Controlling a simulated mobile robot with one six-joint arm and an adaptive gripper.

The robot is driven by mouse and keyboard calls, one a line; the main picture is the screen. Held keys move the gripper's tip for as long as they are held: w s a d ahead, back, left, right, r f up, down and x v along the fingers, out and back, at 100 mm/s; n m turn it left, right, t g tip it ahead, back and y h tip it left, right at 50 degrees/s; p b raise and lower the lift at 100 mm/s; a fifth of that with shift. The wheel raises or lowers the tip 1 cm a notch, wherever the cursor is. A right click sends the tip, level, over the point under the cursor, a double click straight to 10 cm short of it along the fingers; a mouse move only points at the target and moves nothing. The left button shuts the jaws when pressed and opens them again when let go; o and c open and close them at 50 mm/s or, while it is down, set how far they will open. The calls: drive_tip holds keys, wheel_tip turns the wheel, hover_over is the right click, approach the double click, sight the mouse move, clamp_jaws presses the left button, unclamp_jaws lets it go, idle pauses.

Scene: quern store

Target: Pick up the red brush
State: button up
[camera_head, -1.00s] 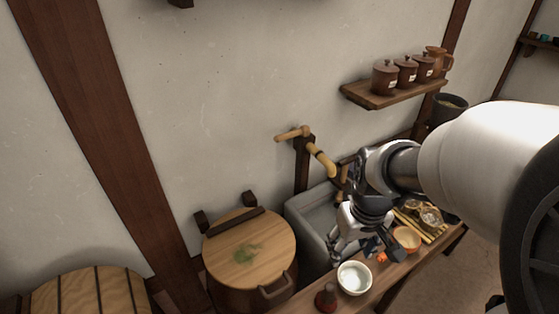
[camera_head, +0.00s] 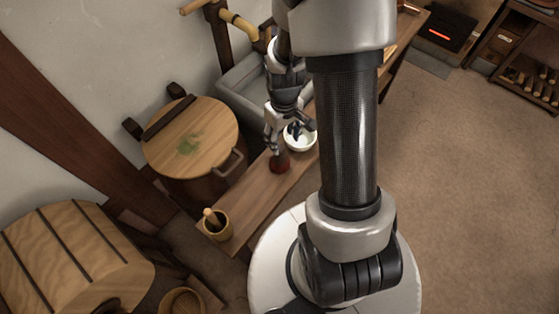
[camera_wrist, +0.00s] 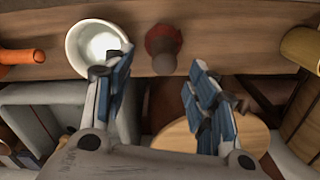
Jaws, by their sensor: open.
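The red brush (camera_head: 279,163), a small dark red thing with a rounded top, stands on the wooden bench (camera_head: 254,195) beside a white bowl (camera_head: 300,138). In the wrist view the brush (camera_wrist: 163,42) appears just beyond the gap between the fingertips, with its wooden lower part below the red. My gripper (camera_head: 286,136) is open and empty, close to the brush and bowl. In the wrist view its fingers (camera_wrist: 160,75) are spread, the left one overlapping the bowl's (camera_wrist: 97,45) near edge. I cannot tell whether anything touches.
A grey basin (camera_head: 240,88) lies behind the bench. A lidded wooden tub (camera_head: 215,130) stands to the left. A wooden cup with a pestle (camera_head: 217,224) sits at the bench's near end. An orange thing (camera_wrist: 22,57) lies left of the bowl. The floor right is open.

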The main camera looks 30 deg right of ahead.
sight(280, 148)
drive_tip(key=f+b, duration=0.1)
drive_tip(key=f, duration=0.3)
drive_tip(key=f+b, duration=0.1)
drive_tip(key=f, duration=0.1)
drive_tip(key=shift+w+a+f+b, duration=0.2)
drive_tip(key=shift+w+a+b, duration=0.05)
drive_tip(key=shift+a+b, duration=0.15)
drive_tip(key=shift+r, duration=0.1)
clamp_jaws()
idle(0.3)
